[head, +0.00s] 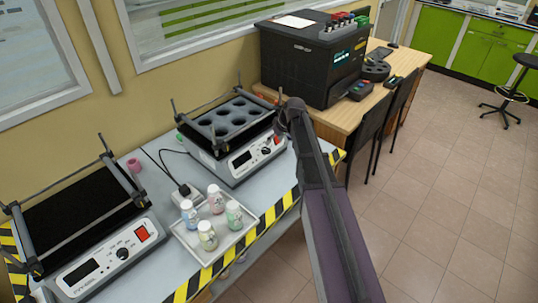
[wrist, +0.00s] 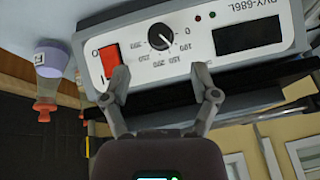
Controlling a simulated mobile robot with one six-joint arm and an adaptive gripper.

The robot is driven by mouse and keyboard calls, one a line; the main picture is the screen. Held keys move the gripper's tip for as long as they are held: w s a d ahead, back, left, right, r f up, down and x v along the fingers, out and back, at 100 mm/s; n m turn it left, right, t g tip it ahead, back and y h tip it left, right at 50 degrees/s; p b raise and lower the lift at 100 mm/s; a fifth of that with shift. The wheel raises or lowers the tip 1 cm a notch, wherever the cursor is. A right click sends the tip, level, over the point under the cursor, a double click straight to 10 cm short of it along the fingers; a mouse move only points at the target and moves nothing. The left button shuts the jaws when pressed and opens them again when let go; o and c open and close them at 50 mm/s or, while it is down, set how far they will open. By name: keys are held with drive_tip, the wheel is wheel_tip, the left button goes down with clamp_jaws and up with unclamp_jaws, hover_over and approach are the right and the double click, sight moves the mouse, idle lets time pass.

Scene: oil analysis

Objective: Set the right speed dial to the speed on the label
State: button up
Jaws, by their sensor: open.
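The right shaker (head: 223,170) stands on the bench with a black perforated platform. Its front panel (wrist: 190,62) shows upside down in the wrist view. The black right speed dial (wrist: 161,36) has a white mark and a printed number scale around it; it also shows in the head view (head: 265,151). A red switch (wrist: 109,60) and a dark display (wrist: 249,37) flank the dial. My gripper (wrist: 165,84) is open and empty, facing the panel, with its fingers apart from the dial. In the head view the gripper is mostly hidden. No readable speed label shows.
A left shaker (head: 100,262) stands on the same bench. A tray (head: 188,241) with several small labelled bottles sits between the shakers; their labels are too small to read. A black machine (head: 305,65) stands on the wooden table behind.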

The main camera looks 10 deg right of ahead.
sight(268, 150)
drive_tip(key=shift+b+x, duration=3.2)
drive_tip(key=shift+x, duration=0.6)
drive_tip(key=shift+c, duration=0.2)
clamp_jaws()
